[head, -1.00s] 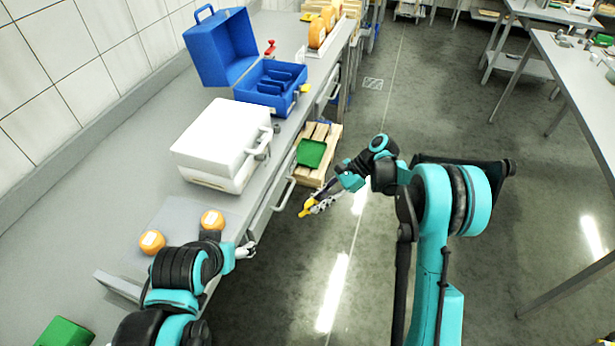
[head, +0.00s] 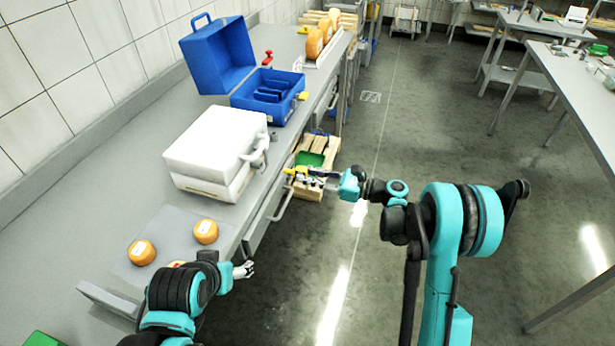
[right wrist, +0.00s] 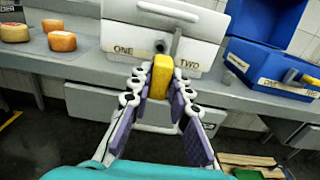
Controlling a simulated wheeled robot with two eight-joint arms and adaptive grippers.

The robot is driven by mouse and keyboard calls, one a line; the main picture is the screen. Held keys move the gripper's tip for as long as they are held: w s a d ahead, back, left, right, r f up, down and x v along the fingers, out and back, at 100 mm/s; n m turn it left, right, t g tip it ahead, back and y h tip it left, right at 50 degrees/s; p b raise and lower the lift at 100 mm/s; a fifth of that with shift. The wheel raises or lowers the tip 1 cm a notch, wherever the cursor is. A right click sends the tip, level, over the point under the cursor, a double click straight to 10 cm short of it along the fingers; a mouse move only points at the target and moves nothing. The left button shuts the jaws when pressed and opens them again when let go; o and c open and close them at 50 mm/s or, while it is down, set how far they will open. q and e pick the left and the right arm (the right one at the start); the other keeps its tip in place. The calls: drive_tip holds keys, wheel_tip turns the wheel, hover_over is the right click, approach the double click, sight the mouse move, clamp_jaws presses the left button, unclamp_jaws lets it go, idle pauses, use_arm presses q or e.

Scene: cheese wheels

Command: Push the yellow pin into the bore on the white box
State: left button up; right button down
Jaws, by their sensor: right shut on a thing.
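My right gripper (head: 300,175) is shut on the yellow pin (head: 291,171), in front of the bench. In the right wrist view the yellow pin (right wrist: 161,78) stands out between the fingertips, just below the bore in the picture and apparently apart from the box. My left gripper (head: 244,270) is by the bench's front edge, its fingers too small to judge.
An open blue case (head: 268,92) with a yellow piece (head: 303,96) stands behind the white box. Orange cheese wheels (head: 141,252) lie on a grey board at the near end. A wooden crate (head: 325,150) with a green item is below the bench edge.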

drive_tip(key=shift+x, duration=2.95)
drive_tip(key=shift+b, duration=0.65)
drive_tip(key=shift+x, duration=2)
drive_tip(key=c, duration=1.3)
unclamp_jaws()
drive_tip(key=shift+c, duration=0.2)
approach(289, 171)
drive_tip(key=shift+w+a+f, duration=0.15)
drive_tip(key=shift+w+a, duration=0.05)
drive_tip(key=shift+a, duration=0.3)
drive_tip(key=shift+w+a+f, duration=0.15)
drive_tip(key=shift+w+a, duration=0.1)
drive_tip(key=shift+a, duration=0.3)
